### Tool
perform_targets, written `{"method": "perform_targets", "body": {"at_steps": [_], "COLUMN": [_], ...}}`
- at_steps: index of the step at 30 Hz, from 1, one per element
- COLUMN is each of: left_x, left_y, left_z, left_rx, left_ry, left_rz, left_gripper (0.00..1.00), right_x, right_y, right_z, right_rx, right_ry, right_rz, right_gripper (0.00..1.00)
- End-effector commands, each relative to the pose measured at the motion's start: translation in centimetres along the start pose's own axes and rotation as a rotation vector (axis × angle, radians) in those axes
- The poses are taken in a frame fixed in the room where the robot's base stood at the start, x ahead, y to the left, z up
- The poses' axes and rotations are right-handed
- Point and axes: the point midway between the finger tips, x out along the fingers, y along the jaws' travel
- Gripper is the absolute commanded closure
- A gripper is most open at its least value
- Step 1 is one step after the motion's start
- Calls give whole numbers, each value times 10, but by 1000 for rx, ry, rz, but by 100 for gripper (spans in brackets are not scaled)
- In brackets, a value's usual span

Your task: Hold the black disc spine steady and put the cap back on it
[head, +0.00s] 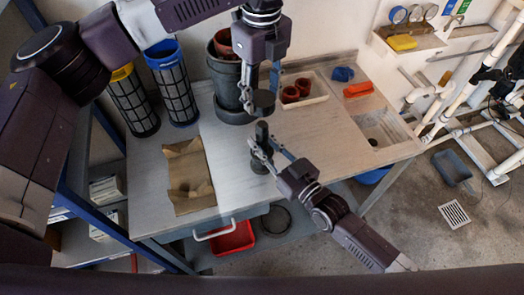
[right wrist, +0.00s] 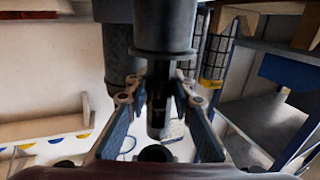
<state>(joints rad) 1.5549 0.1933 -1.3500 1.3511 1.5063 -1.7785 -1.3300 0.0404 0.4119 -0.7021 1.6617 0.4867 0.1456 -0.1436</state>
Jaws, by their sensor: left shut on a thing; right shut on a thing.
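The black disc spine (head: 262,130) stands upright near the front edge of the bench, with a wider dark base. My right gripper (head: 262,149) is shut around its upper part. The right wrist view appears upside down; it shows the wide base (right wrist: 165,28) at the top and the narrower post (right wrist: 158,95) between my fingers. My left gripper (head: 262,88) points down and is shut on the dark round cap (head: 264,99). The cap is above the spine in the head view, with a small gap between them. Their exact alignment is unclear.
A dark bucket (head: 226,82) with a red-brown pot stands behind the spine. Two mesh filter cylinders (head: 172,85) stand at the back left. A tray (head: 312,97) with small pots and a sink (head: 382,130) are right. Bare bench surrounds the spine.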

Motion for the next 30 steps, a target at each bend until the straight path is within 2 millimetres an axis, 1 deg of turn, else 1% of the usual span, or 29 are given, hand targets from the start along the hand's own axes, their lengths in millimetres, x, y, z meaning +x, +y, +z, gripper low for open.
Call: {"method": "perform_targets", "body": {"at_steps": [2, 9, 12, 30], "left_x": [4, 38, 48, 51], "left_y": [0, 0, 0, 0], "left_z": [0, -1, 0, 0], "left_rx": [0, 0, 0, 0], "left_ry": [1, 2, 0, 0], "left_rz": [1, 2, 1, 0], "left_gripper": [75, 75, 75, 75], "right_x": [0, 0, 0, 0], "right_y": [0, 0, 0, 0], "right_z": [0, 0, 0, 0], "right_rx": [0, 0, 0, 0], "right_ry": [0, 0, 0, 0], "right_rz": [0, 0, 0, 0], "right_gripper": [100, 100, 100, 100]}}
